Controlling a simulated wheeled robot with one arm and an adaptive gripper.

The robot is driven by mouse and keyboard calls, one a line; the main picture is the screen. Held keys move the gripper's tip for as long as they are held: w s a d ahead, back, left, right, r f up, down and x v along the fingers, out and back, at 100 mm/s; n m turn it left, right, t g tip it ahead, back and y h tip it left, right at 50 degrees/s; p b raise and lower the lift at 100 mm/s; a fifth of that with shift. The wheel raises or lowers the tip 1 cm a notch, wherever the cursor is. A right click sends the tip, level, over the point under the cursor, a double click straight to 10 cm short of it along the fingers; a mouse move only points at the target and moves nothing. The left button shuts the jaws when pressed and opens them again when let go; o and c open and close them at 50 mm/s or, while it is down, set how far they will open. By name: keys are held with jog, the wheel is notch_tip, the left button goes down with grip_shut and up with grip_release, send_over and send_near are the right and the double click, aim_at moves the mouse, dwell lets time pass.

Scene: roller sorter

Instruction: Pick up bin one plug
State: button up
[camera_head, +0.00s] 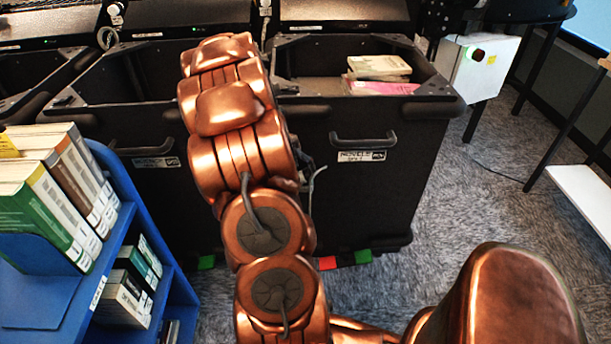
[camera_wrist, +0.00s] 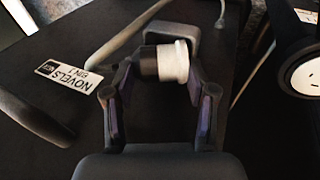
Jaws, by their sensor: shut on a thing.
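The plug (camera_wrist: 172,62), a short cylinder with a white end and a dark end, shows in the wrist view between the fingers of my gripper (camera_wrist: 160,72). The gripper is shut on it, in front of the bin's dark side. A pale grey cord (camera_wrist: 125,45) runs close by; I cannot see clearly where it joins the plug. The black bin (camera_head: 375,195) bears a "NOVELS" label (camera_head: 361,156), which also shows upside down in the wrist view (camera_wrist: 67,76).
Books (camera_head: 380,68) lie in the bin. Another black bin (camera_head: 150,95) stands to its left. A blue bookshelf (camera_head: 150,235) is at the near left. A white box (camera_head: 482,65) stands at the back right. Carpet (camera_head: 440,215) is free right of the bin.

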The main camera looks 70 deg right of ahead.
jog(key=shift+r, duration=0.1)
jog(key=shift+w+a+r, duration=0.2)
jog(key=shift+w, duration=0.05)
jog(key=w+a+r, duration=0.2)
jog(key=w+a, duration=0.1)
jog(key=w+a+r, duration=0.5)
jog(key=w+a, duration=0.1)
jog(key=shift+w+a+r+b, duration=0.2)
jog(key=shift+w+b, duration=0.05)
jog(key=shift+b, duration=0.05)
jog(key=shift+c, duration=0.7)
jog(key=s+d+f+n+g+h+b, duration=0.2)
jog(key=s+d+f+g+h+b, duration=0.4)
jog(key=b, duration=0.5)
jog(key=shift+s+d+f+g+h+b, duration=0.5)
jog(key=shift+s+d+g, duration=0.7)
jog(key=shift+g, duration=0.6)
jog(key=shift+f, duration=0.3)
